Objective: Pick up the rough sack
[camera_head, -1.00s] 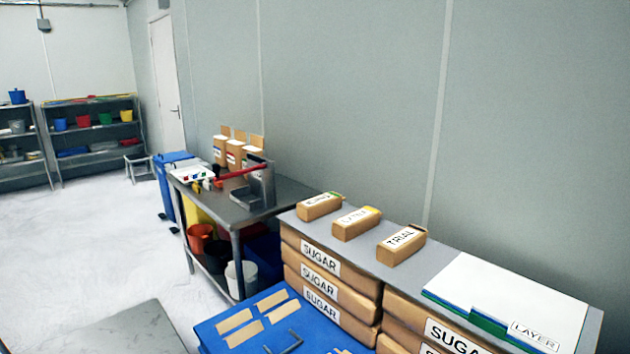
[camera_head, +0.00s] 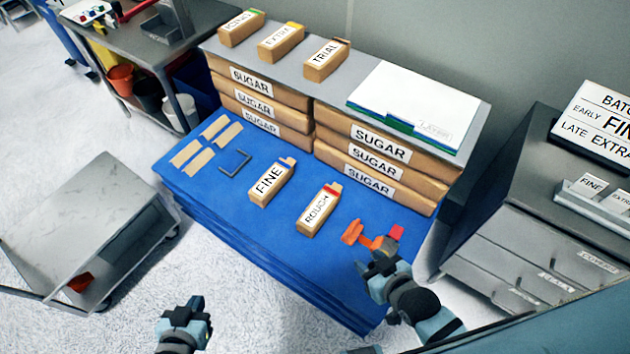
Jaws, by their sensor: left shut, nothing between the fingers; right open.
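The rough sack (camera_head: 319,211) is a small tan block-shaped bag with a white ROUGH label and a red tab on top. It lies on the blue surface (camera_head: 300,276), right of the similar fine sack (camera_head: 271,183), which has a blue tab. My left gripper (camera_head: 188,304) is shut and empty at the bottom of the view, in front of the blue surface's near edge and apart from the sacks. My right gripper (camera_head: 371,258) is open, near an orange-red tool (camera_head: 372,237) on the right of the surface, to the lower right of the rough sack.
Sugar sacks (camera_head: 375,160) are stacked behind, with a grey shelf on top holding other bags and white layer sheets (camera_head: 403,103). A marble-topped cart (camera_head: 84,217) stands at left. A drawer cabinet (camera_head: 505,265) with signs stands at right. Tan strips and a dark bracket lie left on the blue surface.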

